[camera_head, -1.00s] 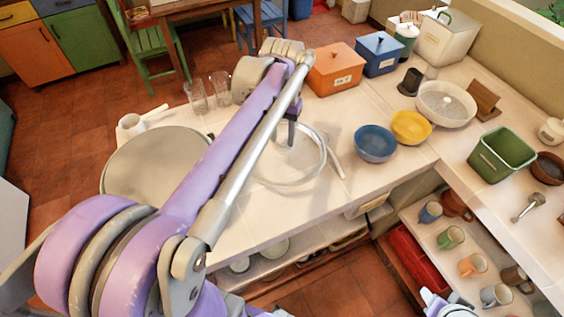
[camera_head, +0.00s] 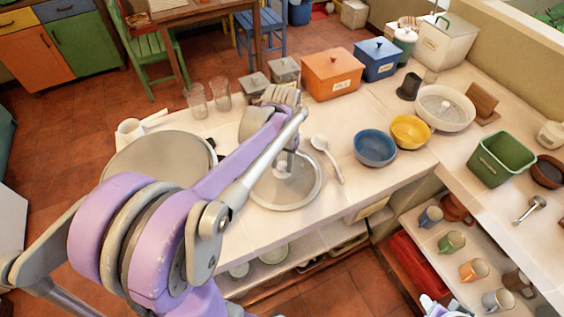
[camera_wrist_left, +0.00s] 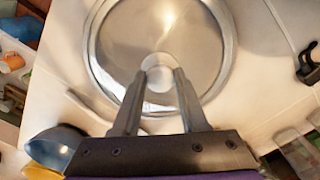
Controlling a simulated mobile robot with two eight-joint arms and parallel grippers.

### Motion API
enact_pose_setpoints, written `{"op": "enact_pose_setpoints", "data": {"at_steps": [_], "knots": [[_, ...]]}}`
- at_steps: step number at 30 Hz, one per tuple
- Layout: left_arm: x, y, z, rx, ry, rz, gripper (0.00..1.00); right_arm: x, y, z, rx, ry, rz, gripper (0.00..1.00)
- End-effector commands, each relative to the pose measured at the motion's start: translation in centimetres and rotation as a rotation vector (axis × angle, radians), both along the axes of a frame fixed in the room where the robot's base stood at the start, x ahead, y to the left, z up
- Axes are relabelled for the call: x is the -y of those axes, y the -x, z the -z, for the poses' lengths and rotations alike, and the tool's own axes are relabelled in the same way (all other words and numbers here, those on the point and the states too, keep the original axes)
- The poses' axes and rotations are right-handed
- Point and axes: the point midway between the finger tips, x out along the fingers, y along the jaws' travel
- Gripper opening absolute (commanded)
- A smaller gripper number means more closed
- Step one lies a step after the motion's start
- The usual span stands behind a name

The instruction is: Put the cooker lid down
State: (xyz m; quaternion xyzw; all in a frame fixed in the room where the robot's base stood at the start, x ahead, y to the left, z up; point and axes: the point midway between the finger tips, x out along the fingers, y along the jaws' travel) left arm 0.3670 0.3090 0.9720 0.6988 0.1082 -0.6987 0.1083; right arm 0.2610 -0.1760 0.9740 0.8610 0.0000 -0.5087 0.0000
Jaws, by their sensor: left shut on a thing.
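The cooker lid (camera_head: 302,193) is a round, shiny metal disc with a raised rim. In the head view it lies level, on or just over the white counter; I cannot tell whether it touches. My left gripper (camera_head: 284,165) comes down from above onto its middle, partly hidden by my arm. In the left wrist view the lid (camera_wrist_left: 135,38) fills the top middle, and my left gripper (camera_wrist_left: 160,78) is shut on its round knob. A piece of my right arm shows at the bottom edge of the head view; its fingers do not show.
A white spoon (camera_head: 328,158) lies just right of the lid. A blue bowl (camera_head: 375,146) and a yellow bowl (camera_head: 411,130) stand farther right. A large round-topped object (camera_head: 155,160) stands left. Two glasses (camera_head: 220,95) and canisters (camera_head: 333,73) stand behind. The counter's front edge is close to the lid.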

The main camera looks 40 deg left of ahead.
Motion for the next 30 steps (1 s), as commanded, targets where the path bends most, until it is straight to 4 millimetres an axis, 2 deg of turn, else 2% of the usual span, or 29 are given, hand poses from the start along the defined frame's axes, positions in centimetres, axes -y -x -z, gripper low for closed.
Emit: {"op": "enact_pose_setpoints", "data": {"at_steps": [3, 4, 9, 17, 20, 23, 30], "knots": [[0.0, 0.0, 0.4, -0.001, 0.000, 0.000, 0.00, 0.0, 0.2, 0.4, -0.003, 0.000, 0.000, 0.50], [0.0, 0.0, 0.4, -0.001, 0.000, 0.000, 0.45, 0.0, 0.2, 0.4, -0.003, 0.000, 0.000, 0.50], [0.0, 0.0, 0.3, 0.000, 0.000, 0.000, 0.73, 0.0, 0.1, 0.3, -0.003, 0.000, 0.000, 0.50], [0.0, 0.0, 0.2, 0.000, 0.000, 0.000, 0.73, 0.0, 0.1, 0.2, -0.002, 0.000, 0.000, 0.50], [0.0, -0.1, -0.4, 0.001, 0.000, 0.000, 0.73, 0.0, -0.1, -0.2, 0.002, 0.000, 0.000, 0.50], [0.0, 0.0, -1.6, 0.001, 0.000, 0.000, 0.73, 0.0, -0.1, -0.3, 0.002, 0.000, 0.000, 0.50], [0.0, 0.0, -6.8, 0.001, 0.000, 0.000, 0.73, 0.0, -0.4, -0.8, 0.007, 0.000, 0.000, 0.50]]}}
